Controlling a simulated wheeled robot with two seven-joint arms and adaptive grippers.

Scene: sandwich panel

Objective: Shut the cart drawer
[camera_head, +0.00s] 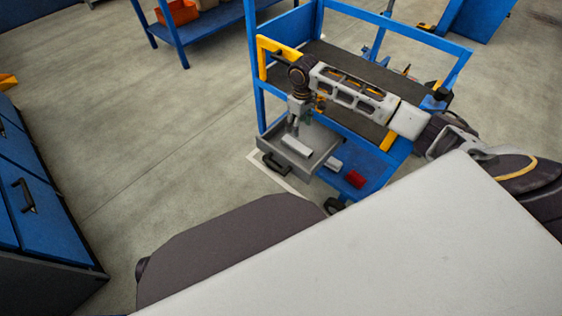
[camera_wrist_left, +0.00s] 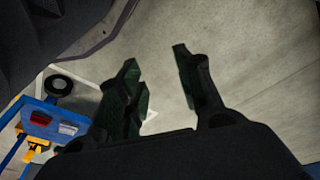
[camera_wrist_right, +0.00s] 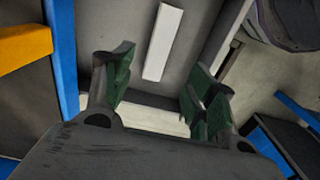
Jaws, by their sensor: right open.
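The blue cart (camera_head: 262,112) stands at the upper middle of the head view. Its grey drawer (camera_head: 312,162) is pulled out toward the front left, with a dark handle (camera_head: 273,164) on its front. A white block (camera_head: 297,146) lies in the drawer; it also shows in the right wrist view (camera_wrist_right: 163,42). My right gripper (camera_head: 300,118) points down over the drawer, open and empty; its green-padded fingers are apart in the right wrist view (camera_wrist_right: 158,62). Whether it touches the drawer I cannot tell. My left gripper (camera_wrist_left: 156,60) is open and empty over the floor, outside the head view.
A red item (camera_head: 355,179) and a small white item (camera_head: 333,164) lie on the cart's lower shelf. A blue drawer cabinet (camera_head: 45,215) stands at the left and a blue table (camera_head: 205,25) at the back. The floor left of the cart is clear.

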